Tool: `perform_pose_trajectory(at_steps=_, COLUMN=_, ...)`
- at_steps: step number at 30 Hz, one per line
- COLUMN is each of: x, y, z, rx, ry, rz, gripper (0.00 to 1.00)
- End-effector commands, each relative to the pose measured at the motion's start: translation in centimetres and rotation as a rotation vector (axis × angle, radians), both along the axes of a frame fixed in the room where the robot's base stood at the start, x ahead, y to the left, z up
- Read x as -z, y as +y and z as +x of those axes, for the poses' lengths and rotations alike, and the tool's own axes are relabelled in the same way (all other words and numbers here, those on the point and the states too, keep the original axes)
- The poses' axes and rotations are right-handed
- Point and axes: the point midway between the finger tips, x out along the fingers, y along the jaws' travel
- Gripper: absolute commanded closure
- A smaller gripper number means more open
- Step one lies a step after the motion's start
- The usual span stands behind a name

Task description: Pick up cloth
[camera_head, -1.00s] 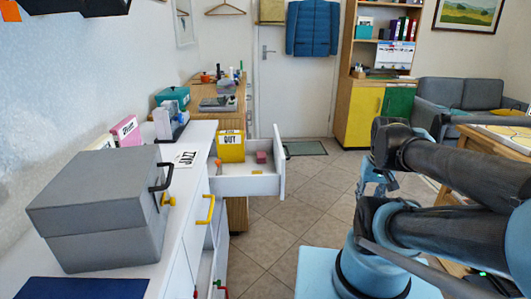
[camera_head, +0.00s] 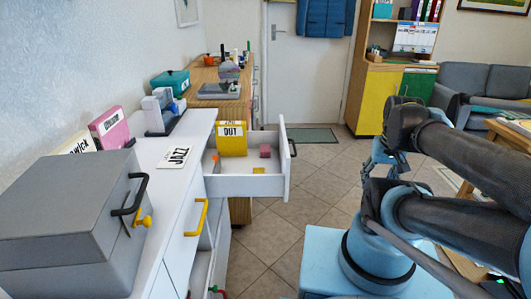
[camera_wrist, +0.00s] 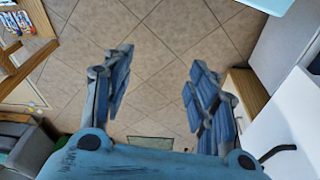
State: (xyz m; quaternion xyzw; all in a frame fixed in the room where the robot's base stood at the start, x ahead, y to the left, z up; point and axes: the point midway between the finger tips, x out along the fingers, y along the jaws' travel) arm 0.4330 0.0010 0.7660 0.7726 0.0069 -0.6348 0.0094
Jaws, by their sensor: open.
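I cannot make out a cloth for certain in either view. My gripper (camera_wrist: 155,85) is open and empty in the wrist view, its two blue fingers apart over bare floor tiles. In the head view it is the small blue-grey end of my folded arm (camera_head: 383,160), to the right of the open drawer (camera_head: 243,187) and apart from it. The drawer holds a yellow box marked "OUT" (camera_head: 232,138), a small dull-pink block (camera_head: 265,151), an orange item (camera_head: 215,162) and a small yellow piece (camera_head: 258,170).
A grey lidded box (camera_head: 65,225) stands on the white cabinet, near a "JAZZ" card (camera_head: 174,157) and a pink box (camera_head: 110,127). A wooden desk (camera_head: 215,90) stands beyond. A grey sofa (camera_head: 478,82) is at the right. Tiled floor (camera_head: 300,205) is clear beyond the drawer.

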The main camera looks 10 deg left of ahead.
Motion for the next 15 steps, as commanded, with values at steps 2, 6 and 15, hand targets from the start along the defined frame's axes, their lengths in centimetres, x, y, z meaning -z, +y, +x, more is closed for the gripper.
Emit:
perform_pose_trajectory(at_steps=2, x=-0.6, y=0.3, z=0.5, rx=-0.007, ry=0.001, rz=0.001, gripper=0.39)
perform_pose_trajectory(at_steps=6, x=-2.7, y=1.5, z=2.6, rx=-0.022, ry=0.007, rz=0.005, gripper=0.39)
perform_pose_trajectory(at_steps=15, x=-7.8, y=6.5, z=8.8, rx=-0.069, ry=0.027, rz=0.009, gripper=0.39)
